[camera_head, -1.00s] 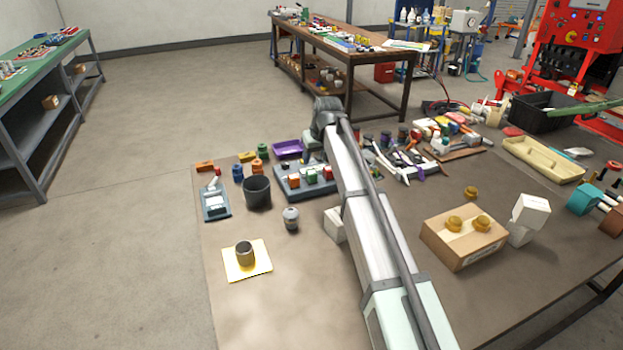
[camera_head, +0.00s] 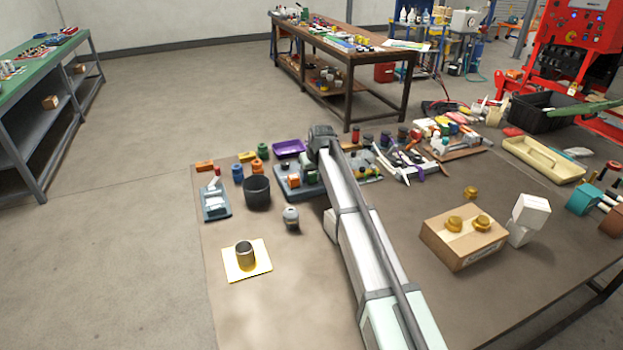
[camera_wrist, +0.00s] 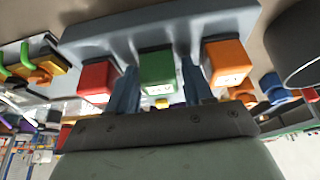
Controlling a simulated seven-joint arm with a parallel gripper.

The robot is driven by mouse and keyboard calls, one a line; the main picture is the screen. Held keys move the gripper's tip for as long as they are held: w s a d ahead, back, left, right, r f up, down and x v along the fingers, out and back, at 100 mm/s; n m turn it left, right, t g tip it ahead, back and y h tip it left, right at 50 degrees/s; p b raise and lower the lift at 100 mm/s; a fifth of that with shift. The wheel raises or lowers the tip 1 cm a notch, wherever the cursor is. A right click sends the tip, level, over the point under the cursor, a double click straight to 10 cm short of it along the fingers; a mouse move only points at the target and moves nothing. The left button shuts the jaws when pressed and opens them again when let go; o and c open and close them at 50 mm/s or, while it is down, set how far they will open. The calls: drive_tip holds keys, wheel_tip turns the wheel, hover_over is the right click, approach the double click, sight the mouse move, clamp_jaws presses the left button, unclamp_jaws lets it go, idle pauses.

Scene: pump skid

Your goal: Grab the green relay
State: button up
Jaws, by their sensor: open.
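The green relay (camera_wrist: 158,72) sits on a grey-blue base (camera_wrist: 150,28), between a red relay (camera_wrist: 97,80) and an orange relay (camera_wrist: 228,62). In the wrist view, my gripper (camera_wrist: 160,80) is open, with one blue finger on each side of the green relay. A finger stands in the gap to the red relay and the other in the gap to the orange relay. I cannot tell whether either finger touches. In the head view, the base (camera_head: 284,189) and orange relay (camera_head: 293,182) show left of my arm, which hides my fingertips.
A dark cup (camera_head: 257,193) stands left of the base and also shows close by in the wrist view (camera_wrist: 297,45). A purple tray (camera_head: 289,148) lies behind the base. A small grey jar (camera_head: 291,218) stands in front.

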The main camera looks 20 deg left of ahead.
drive_tip(key=c, duration=0.8)
drive_tip(key=shift+r, duration=0.1)
